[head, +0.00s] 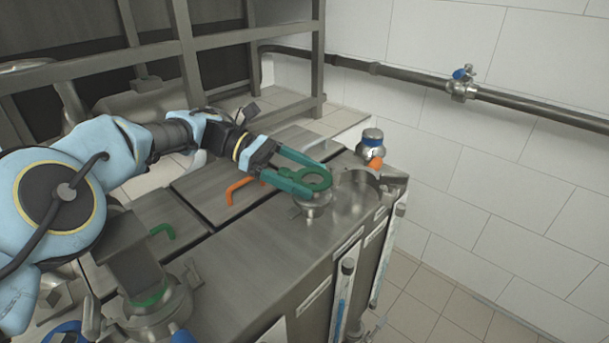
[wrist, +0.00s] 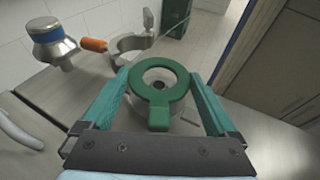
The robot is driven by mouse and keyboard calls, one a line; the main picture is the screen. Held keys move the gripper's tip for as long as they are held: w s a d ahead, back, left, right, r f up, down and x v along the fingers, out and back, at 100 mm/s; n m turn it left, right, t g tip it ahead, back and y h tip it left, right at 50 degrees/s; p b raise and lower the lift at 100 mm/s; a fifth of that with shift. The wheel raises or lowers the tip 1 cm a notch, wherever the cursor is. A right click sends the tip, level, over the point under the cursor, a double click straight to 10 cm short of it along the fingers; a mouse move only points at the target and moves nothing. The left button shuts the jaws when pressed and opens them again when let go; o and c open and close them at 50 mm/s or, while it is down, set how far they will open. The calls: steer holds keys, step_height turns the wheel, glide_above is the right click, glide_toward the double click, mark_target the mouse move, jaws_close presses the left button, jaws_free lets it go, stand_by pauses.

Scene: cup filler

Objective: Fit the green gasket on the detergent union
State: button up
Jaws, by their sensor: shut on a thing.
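The green gasket (head: 312,178) is a flat ring with a tab. My gripper (head: 300,178) has teal fingers shut on it, one on each side of the ring. In the wrist view the gasket (wrist: 159,85) lies flat between the fingertips with its tab toward the palm. A steel union (head: 317,207) stands on the machine top directly under the gasket, and it also shows in the wrist view (wrist: 181,126), partly hidden by the ring. I cannot tell whether gasket and union touch.
An open steel clamp (wrist: 135,50) with an orange handle (wrist: 94,44) lies beside the union. Orange (head: 243,188) and green (head: 163,231) handles rise from the machine top. A wall pipe (head: 420,81) runs along the tiles.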

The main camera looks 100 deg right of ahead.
steer(key=shift+f+b, duration=0.65)
steer(key=shift+f, duration=0.2)
